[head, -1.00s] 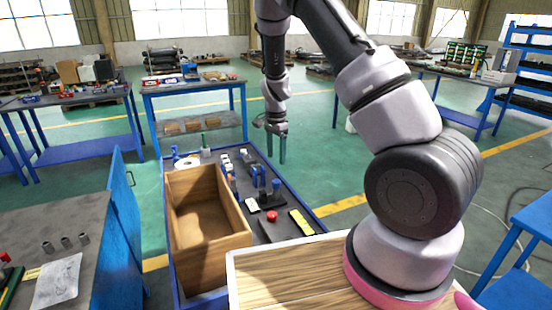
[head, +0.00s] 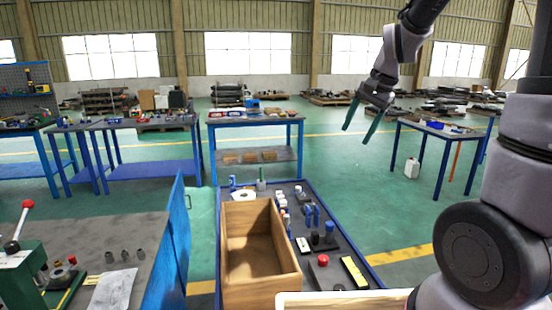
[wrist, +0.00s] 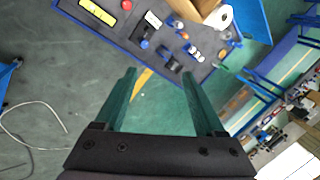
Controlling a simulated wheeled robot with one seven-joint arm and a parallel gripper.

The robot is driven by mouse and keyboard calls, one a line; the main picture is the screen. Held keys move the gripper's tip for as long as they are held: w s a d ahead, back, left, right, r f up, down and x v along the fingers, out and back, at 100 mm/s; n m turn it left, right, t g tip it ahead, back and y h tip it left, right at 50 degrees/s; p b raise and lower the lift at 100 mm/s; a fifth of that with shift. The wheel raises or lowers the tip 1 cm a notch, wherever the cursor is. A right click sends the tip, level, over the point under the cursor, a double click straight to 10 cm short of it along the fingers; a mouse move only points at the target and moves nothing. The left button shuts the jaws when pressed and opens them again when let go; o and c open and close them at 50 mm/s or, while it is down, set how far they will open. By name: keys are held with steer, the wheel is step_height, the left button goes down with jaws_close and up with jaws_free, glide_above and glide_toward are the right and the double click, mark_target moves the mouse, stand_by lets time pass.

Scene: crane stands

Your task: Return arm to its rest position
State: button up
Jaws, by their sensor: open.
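My gripper (head: 362,118) hangs in the air in the upper right of the head view, above the green floor and to the right of the blue bench. Its two green fingers are spread apart with nothing between them. In the wrist view my gripper (wrist: 158,85) is open too, with only floor and a yellow line behind the fingers. It touches nothing.
A blue-edged bench (head: 366,284) holds a wooden box (head: 285,262) and several small items. A grey workbench (head: 150,226) with a green machine stands at left. Blue tables (head: 255,122) stand behind. A table (head: 440,130) stands at right. Open floor lies between.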

steer(key=s+d+r+n+t, duration=0.1)
steer(key=s+r, duration=0.3)
steer(key=s, duration=0.4)
steer(key=s+d+r+n+t+h, duration=0.1)
steer(key=s+r+n+t, duration=0.2)
steer(key=s, duration=0.6)
step_height(320, 180, up, 3)
steer(key=shift+s+d+f, duration=0.2)
steer(key=shift+s+d, duration=0.1)
steer(key=shift+d, duration=0.05)
